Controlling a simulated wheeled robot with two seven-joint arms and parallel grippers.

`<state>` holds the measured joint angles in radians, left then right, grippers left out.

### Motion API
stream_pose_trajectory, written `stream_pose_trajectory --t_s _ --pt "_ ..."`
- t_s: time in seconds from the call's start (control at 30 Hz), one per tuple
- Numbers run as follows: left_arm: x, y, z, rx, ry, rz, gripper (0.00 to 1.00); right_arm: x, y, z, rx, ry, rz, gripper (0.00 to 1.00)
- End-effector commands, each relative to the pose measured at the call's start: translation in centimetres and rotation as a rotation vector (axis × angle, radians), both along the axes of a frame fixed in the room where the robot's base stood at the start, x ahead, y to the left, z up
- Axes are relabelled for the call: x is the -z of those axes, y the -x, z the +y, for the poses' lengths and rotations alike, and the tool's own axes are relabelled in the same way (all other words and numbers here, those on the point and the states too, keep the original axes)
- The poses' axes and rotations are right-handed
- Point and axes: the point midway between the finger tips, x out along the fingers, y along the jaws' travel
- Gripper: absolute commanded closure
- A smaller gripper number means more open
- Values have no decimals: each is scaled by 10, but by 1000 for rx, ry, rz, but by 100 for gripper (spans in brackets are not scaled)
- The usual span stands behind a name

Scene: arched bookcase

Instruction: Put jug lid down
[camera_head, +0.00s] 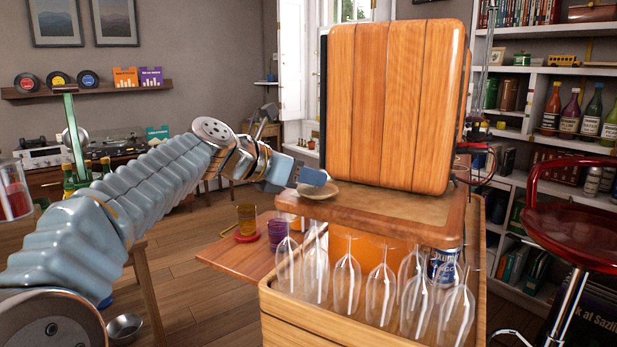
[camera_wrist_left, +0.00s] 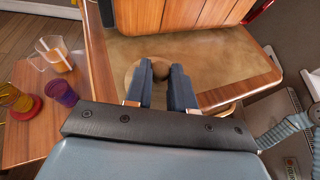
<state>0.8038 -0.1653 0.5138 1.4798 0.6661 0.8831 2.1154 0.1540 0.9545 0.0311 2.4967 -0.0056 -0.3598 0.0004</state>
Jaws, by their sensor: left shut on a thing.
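The jug lid (camera_head: 318,190) is a pale, shallow round disc at the back left of the cart's brown top (camera_head: 420,217). It also shows in the left wrist view (camera_wrist_left: 131,72), where a dark round knob (camera_wrist_left: 160,70) sits between the fingers. My left gripper (camera_head: 312,177) is shut on the lid by this knob. I cannot tell whether the lid touches the cart top. A clear jug with orange liquid (camera_wrist_left: 57,57) stands on the side leaf in the left wrist view. My right gripper is not in view.
A large wooden case (camera_head: 392,105) stands on the cart top, right of the lid. Hanging wine glasses (camera_head: 347,275) line the cart's front. An amber glass (camera_head: 246,218) and a purple glass (camera_head: 278,232) stand on the side leaf (camera_head: 240,263). A red stool (camera_head: 575,235) is at right.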

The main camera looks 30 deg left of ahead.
Motion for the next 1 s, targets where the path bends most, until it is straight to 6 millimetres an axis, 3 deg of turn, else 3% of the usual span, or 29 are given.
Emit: stream_pose_trajectory --t_s 0.17,0.2,0.37,0.7,1.0 --pt "3 0 0 1 0 0 100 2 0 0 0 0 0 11" --pt "3 0 0 0 0 0 74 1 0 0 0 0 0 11" --pt "2 0 0 0 0 0 51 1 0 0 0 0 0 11" --pt "-2 2 1 0 0 0 51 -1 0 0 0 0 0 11" --pt "-25 53 22 -2 -2 -3 51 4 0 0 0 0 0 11"
